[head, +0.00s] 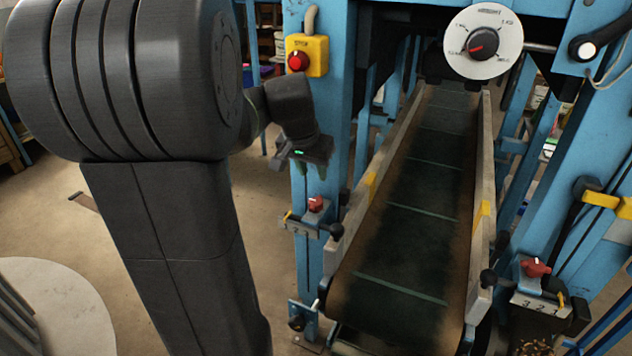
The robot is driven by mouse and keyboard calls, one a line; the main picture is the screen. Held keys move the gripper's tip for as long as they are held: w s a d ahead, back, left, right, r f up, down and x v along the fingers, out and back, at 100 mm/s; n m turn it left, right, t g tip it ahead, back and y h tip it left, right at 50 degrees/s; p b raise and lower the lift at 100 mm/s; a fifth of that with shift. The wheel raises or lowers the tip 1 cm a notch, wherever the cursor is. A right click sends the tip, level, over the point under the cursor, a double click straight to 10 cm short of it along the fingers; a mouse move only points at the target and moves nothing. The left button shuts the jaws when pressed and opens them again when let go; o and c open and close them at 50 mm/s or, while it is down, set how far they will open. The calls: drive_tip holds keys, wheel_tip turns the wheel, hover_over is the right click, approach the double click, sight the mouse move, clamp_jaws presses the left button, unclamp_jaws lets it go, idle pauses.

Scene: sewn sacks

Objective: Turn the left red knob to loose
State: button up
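The left red knob (316,204) sits on a small metal bracket on the blue left post, beside the conveyor belt. A pale plate (297,226) with marks too small to read is below it, with a small yellow pointer at its left. My gripper (312,174) hangs just above this knob, apart from it in the picture, fingers downward. The fingers are small and dark, and I cannot tell their opening. A right red knob (535,267) stands on the opposite post above a plate numbered 3 2 1 (540,304).
The conveyor belt (415,215) runs between wooden side rails. A yellow box (307,55) with a red button is on the left post. A round white dial (484,43) is above the belt. A round pale top (60,310) is lower left; open floor lies behind it.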

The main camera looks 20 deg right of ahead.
sight(320, 195)
drive_tip(key=shift+v, duration=1.75)
drive_tip(key=b+x, duration=0.1)
drive_tip(key=x, duration=1.3)
drive_tip(key=shift+w, duration=0.1)
drive_tip(key=shift+r, duration=0.1)
